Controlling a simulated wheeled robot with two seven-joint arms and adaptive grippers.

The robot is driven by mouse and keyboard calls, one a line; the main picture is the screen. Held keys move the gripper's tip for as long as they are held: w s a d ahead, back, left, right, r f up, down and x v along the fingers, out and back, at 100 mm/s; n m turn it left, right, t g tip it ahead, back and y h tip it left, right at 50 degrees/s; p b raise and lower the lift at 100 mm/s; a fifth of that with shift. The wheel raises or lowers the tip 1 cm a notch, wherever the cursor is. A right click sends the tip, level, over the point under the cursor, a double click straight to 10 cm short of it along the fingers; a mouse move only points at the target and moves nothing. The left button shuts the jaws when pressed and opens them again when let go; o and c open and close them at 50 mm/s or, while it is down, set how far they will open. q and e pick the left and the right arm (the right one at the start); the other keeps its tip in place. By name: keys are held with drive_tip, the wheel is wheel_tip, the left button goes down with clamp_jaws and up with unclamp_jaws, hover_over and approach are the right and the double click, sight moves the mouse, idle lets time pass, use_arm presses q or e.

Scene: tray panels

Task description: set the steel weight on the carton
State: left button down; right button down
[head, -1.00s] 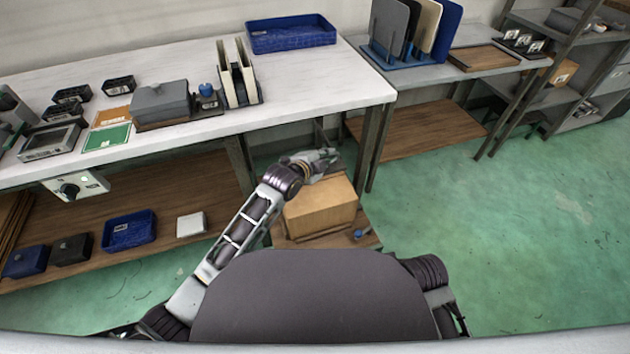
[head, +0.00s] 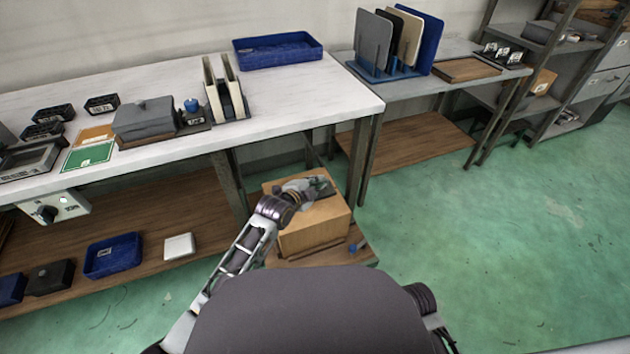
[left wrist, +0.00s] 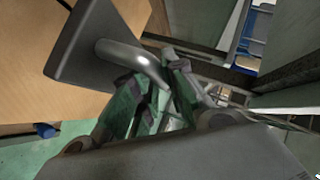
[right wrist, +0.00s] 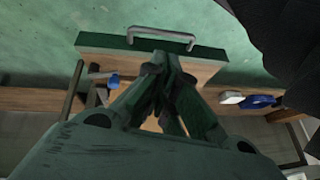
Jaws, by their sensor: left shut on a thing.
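The steel weight is a dark grey plate (left wrist: 78,52) with a shiny bent handle (left wrist: 128,54). My left gripper (left wrist: 162,82) is shut on that handle. In the head view my left gripper (head: 312,186) and the dark weight (head: 327,189) are over the top of the tan carton (head: 315,228). The carton also shows at the left of the left wrist view (left wrist: 40,95). I cannot tell whether the weight touches the carton top. My right gripper (right wrist: 163,68) looks shut and empty; it is hidden in the head view.
The carton stands on a low wooden platform (head: 345,258) with a small blue item. The white bench (head: 300,95) and its legs are close behind and left. A green-edged board with a silver handle (right wrist: 160,36) lies beyond my right gripper. The green floor at right is clear.

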use_arm(q)
drive_tip(key=shift+r, duration=0.15)
use_arm(e)
drive_tip(key=shift+f, duration=0.1)
use_arm(q)
drive_tip(key=shift+f+b, duration=0.3)
drive_tip(key=shift+f, duration=0.4)
drive_tip(key=shift+f+b, duration=0.35)
drive_tip(key=shift+f, duration=0.85)
use_arm(e)
drive_tip(key=f, duration=0.3)
drive_tip(key=shift+w+a+f+t, duration=0.1)
drive_tip(key=shift+a+f+t, duration=0.1)
drive_tip(key=shift+a+t, duration=0.15)
use_arm(q)
drive_tip(key=c, duration=1.8)
unclamp_jaws()
drive_tip(key=shift+f, duration=0.3)
drive_tip(key=o, duration=0.3)
drive_tip(key=shift+o, duration=0.2)
